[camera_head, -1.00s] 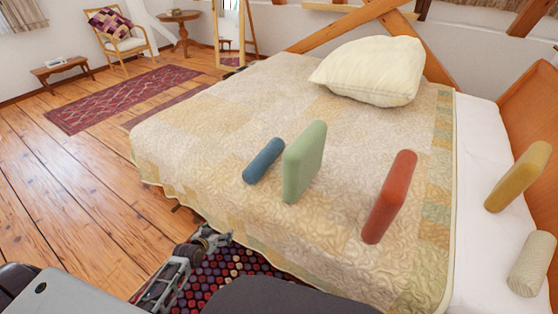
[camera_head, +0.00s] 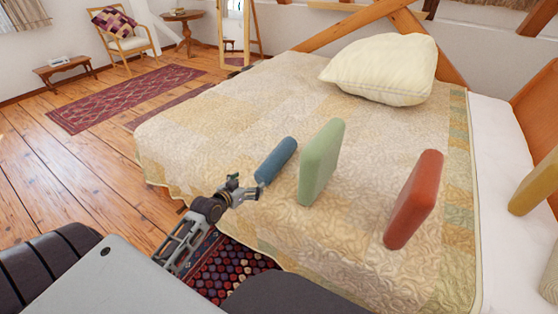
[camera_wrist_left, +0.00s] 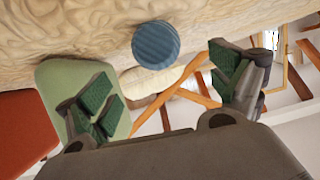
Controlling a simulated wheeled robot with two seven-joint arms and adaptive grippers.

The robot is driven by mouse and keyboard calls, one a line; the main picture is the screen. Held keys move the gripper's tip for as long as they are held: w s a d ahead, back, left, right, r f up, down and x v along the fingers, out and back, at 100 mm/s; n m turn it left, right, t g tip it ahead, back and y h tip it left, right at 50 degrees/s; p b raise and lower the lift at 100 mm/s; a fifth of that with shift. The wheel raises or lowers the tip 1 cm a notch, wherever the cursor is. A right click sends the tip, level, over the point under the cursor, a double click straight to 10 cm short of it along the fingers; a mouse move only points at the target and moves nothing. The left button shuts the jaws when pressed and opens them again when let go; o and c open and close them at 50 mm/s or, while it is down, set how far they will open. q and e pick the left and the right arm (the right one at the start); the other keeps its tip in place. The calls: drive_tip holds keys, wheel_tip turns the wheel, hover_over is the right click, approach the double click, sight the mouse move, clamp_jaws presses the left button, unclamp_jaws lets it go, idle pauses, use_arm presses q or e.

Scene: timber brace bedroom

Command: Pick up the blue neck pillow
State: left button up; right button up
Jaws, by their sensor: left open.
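The blue neck pillow (camera_head: 276,161) is a small cylinder lying on the quilted bed, left of the green cushion. My left gripper (camera_head: 247,186) is at its near end, and whether they touch is hard to tell in the head view. In the left wrist view the round end of the blue pillow (camera_wrist_left: 156,45) shows beyond and between the spread green-padded fingers of my left gripper (camera_wrist_left: 165,90). The left gripper is open and empty. My right gripper is not in view.
A green cushion (camera_head: 321,162) stands close right of the blue pillow. A red cushion (camera_head: 413,200) and a yellow cushion (camera_head: 538,185) are further right. A cream pillow (camera_head: 382,68) lies at the back of the bed (camera_head: 220,125). The quilt left of the blue pillow is clear.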

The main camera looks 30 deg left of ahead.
sight(259, 177)
use_arm(q)
drive_tip(key=shift+b+x, duration=0.35)
drive_tip(key=shift+x, duration=1.4)
drive_tip(key=shift+b+x, duration=0.3)
drive_tip(key=shift+x, duration=2.2)
drive_tip(key=shift+f, duration=0.1)
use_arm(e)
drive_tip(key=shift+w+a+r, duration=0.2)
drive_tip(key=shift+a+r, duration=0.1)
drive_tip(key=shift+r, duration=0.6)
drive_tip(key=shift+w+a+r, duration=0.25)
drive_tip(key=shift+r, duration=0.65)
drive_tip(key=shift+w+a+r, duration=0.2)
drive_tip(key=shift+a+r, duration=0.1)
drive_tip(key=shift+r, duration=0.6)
use_arm(q)
drive_tip(key=shift+w+b, duration=0.15)
drive_tip(key=shift+b, duration=0.15)
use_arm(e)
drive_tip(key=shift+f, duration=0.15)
